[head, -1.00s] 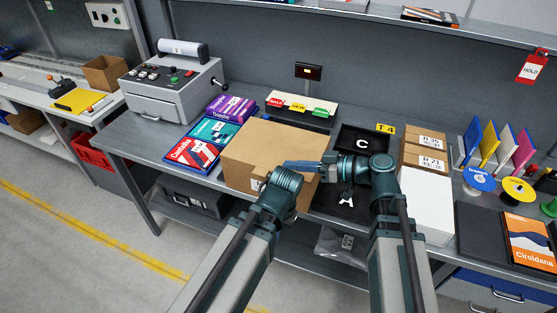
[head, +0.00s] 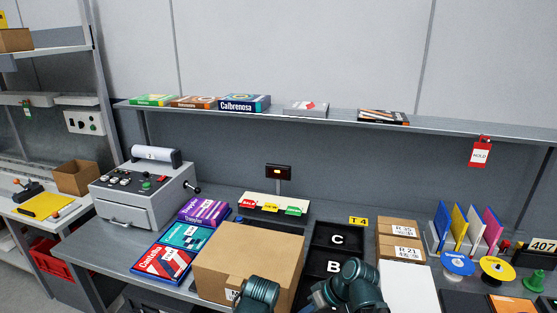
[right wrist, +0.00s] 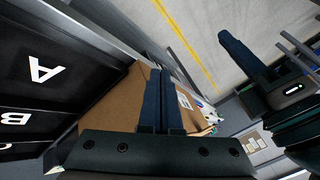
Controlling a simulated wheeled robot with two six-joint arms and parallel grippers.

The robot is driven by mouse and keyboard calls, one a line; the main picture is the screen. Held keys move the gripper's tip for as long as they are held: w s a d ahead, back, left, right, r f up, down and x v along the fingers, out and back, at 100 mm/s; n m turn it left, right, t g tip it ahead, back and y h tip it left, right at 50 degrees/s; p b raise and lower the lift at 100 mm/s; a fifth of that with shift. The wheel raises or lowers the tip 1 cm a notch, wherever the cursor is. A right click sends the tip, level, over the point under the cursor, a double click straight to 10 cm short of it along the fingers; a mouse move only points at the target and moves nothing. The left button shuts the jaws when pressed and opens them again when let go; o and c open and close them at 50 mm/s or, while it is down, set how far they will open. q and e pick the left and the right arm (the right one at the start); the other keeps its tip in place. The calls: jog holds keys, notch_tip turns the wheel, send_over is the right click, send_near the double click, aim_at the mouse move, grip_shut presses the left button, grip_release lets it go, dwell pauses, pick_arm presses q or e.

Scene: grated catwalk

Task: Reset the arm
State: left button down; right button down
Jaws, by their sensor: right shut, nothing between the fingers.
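My right gripper (right wrist: 160,98) shows in the right wrist view with its two dark fingers together and nothing between them. It is over or beside a cardboard box (right wrist: 115,105); I cannot tell whether it touches. My left gripper (right wrist: 240,60) appears at the right of the same view, apart from the right one; its finger spacing is unclear. In the head view only the upper joints of both my arms show at the bottom edge, in front of the box (head: 250,257). The left fingers are out of that frame.
Black trays marked C (head: 337,240) and B (head: 313,269) lie right of the box. Flat boxes (head: 160,264) and a grey machine (head: 145,190) are to the left. Small cartons (head: 400,227) and binders (head: 470,225) stand right. A shelf (head: 330,112) runs above the bench.

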jog(key=s+d+f+m+h, duration=0.1)
jog(key=d+f+m+h, duration=0.15)
jog(key=d, duration=0.25)
jog(key=s+d+f+m+h, duration=0.1)
jog(key=d+m+h, duration=0.2)
jog(key=d+h, duration=0.15)
jog(key=s+a+n+g, duration=0.1)
jog(key=s+a+n, duration=0.2)
jog(key=a, duration=0.6)
jog(key=s, duration=0.2)
jog(key=shift+s+a+g+h, duration=0.3)
jog(key=shift+s+h, duration=0.1)
jog(key=shift+f+n, duration=0.2)
jog(key=shift+n, duration=0.05)
